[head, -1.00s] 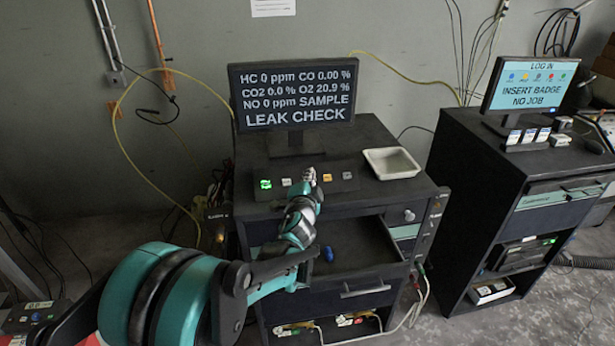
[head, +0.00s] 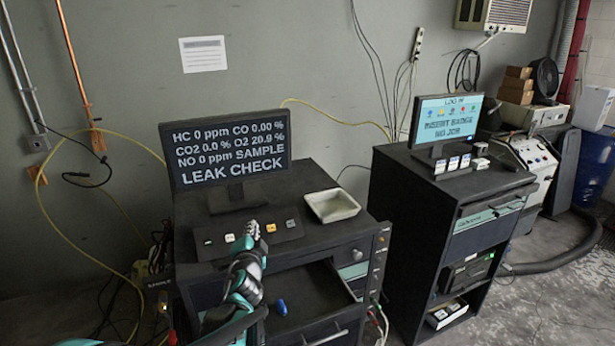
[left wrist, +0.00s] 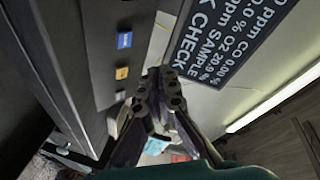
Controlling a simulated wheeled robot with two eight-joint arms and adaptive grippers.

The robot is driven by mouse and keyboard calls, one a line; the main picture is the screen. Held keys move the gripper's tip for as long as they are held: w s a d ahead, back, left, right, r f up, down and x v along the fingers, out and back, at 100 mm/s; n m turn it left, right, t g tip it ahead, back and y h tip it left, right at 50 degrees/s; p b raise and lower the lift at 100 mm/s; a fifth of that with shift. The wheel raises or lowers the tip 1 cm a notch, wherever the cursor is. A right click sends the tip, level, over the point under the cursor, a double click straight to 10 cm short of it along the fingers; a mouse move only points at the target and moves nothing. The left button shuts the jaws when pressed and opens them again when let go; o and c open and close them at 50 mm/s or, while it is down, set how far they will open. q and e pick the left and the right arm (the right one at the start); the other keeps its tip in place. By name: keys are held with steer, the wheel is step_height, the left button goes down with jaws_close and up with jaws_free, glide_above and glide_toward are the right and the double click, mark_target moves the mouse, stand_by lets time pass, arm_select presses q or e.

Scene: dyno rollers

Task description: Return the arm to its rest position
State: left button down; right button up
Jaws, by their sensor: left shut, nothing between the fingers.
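My left gripper (head: 252,229) is at the front of the black analyzer cabinet, over the button panel (head: 262,239). Its fingers are shut with nothing between them. In the head view its tip lies between a white button (head: 229,238) and an orange button (head: 271,227); whether it touches the panel I cannot tell. The left wrist view shows the closed fingers (left wrist: 160,85) beside the panel, with a blue button (left wrist: 124,40) and an orange button (left wrist: 122,73) clear of them. My right gripper is not in view.
The monitor (head: 226,150) reading LEAK CHECK stands behind the panel. A white tray (head: 332,206) is to its right. An open drawer holding a blue item (head: 281,307) lies below my forearm. A second cabinet (head: 410,215) with a login screen (head: 446,120) stands to the right.

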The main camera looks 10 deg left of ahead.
arm_select(q)
steer(key=s+d+f+n+g+h+b, duration=0.1)
steer(key=s+d+f+n+g+b, duration=0.2)
steer(key=s+f, duration=0.3)
steer(key=s+d+f+n+g+h+b, duration=0.1)
steer(key=s+d+f+n+g+b, duration=0.2)
steer(key=s+f, duration=0.4)
steer(key=s+d+f+n+g+h+b, duration=0.2)
steer(key=s+f, duration=0.5)
steer(key=s, duration=1.3)
steer(key=shift+s+d+n+g+b, duration=0.15)
steer(key=shift+d+n+g+b, duration=0.45)
steer(key=shift+b, duration=0.3)
